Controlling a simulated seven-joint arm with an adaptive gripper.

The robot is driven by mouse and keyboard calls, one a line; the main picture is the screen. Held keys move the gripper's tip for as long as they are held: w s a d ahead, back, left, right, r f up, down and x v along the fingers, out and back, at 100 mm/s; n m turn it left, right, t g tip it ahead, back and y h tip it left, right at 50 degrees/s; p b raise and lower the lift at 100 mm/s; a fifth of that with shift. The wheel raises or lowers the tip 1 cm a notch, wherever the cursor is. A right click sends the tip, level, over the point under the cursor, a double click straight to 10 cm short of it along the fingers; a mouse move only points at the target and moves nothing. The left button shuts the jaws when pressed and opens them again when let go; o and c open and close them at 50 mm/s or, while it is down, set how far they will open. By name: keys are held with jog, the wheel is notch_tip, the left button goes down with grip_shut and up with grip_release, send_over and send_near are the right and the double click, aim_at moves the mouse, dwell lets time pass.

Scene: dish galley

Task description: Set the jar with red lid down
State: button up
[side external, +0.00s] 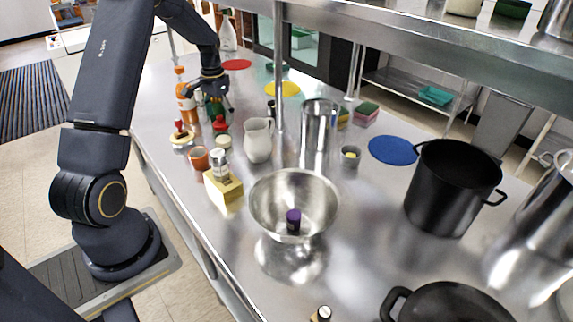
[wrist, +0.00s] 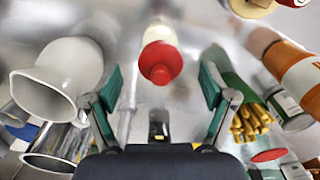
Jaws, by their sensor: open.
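The jar with red lid (side external: 223,142) stands upright on the metal counter, with a pale body under a domed red lid. In the wrist view the jar (wrist: 160,38) shows centrally, beyond my fingertips and in line with the space between them. My gripper (side external: 213,99) is open above the counter, behind the jar in the side view. Its two teal-tipped fingers (wrist: 161,82) are spread apart, with visible gaps on both sides of the jar. The jar's underside is hidden.
A white pitcher (side external: 258,143) stands right of the jar, and an orange bottle (side external: 186,100) stands behind left. A terracotta cup (side external: 199,158) and a yellow block (side external: 223,190) are in front. A steel bowl (side external: 275,205) and black pot (side external: 440,190) stand farther right. A blue mat (side external: 392,150) lies bare.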

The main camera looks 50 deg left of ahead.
notch_tip(320, 180, up, 4)
jog(key=shift+r, duration=0.2)
jog(key=shift+w+d+r, duration=0.2)
jog(key=shift+d+r, duration=0.7)
jog(key=shift+r, duration=0.3)
jog(key=s+d+r+m+t, duration=0.1)
jog(key=s+d+r+t, duration=0.1)
jog(key=d+r, duration=0.9)
jog(key=s+d+m+t, duration=0.2)
jog(key=s+d+t, duration=0.1)
jog(key=s+d, duration=1.1)
jog(key=d, duration=0.4)
jog(key=shift+s+d+t, duration=0.3)
jog(key=shift+s, duration=0.1)
